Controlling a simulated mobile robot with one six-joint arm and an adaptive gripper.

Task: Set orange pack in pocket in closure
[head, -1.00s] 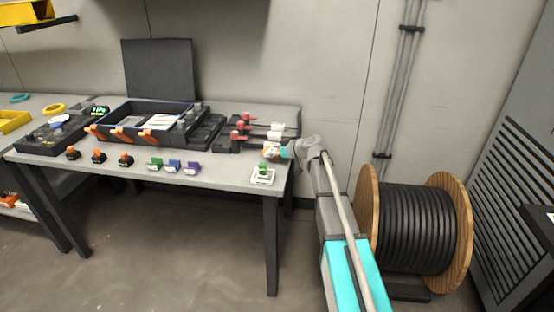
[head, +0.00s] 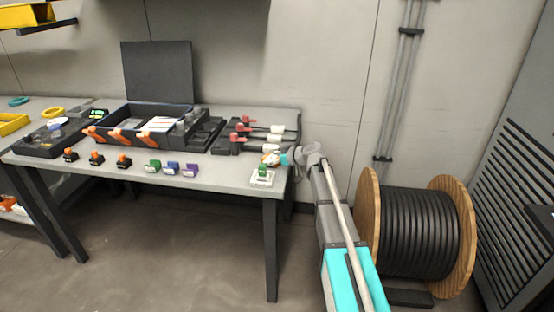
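My gripper (head: 273,158) is at the right end of the table, low over the top and just behind a small white tray holding a green block (head: 262,173). A bit of orange and white shows at its fingertips, too small to tell whether it is a held pack. Whether the fingers are open or shut cannot be made out. Several small orange-and-black blocks, one of them here (head: 124,161), stand in a row along the front left edge. An open dark case with orange latches (head: 118,135) stands behind them. I cannot tell which object is the closure, and no pocket is distinguishable.
Green (head: 152,167), blue (head: 172,168) and purple (head: 191,170) blocks stand mid-front on the table (head: 225,177). Fixtures with red handles (head: 238,128) stand behind my gripper. A large cable reel (head: 418,235) is on the floor right of my arm.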

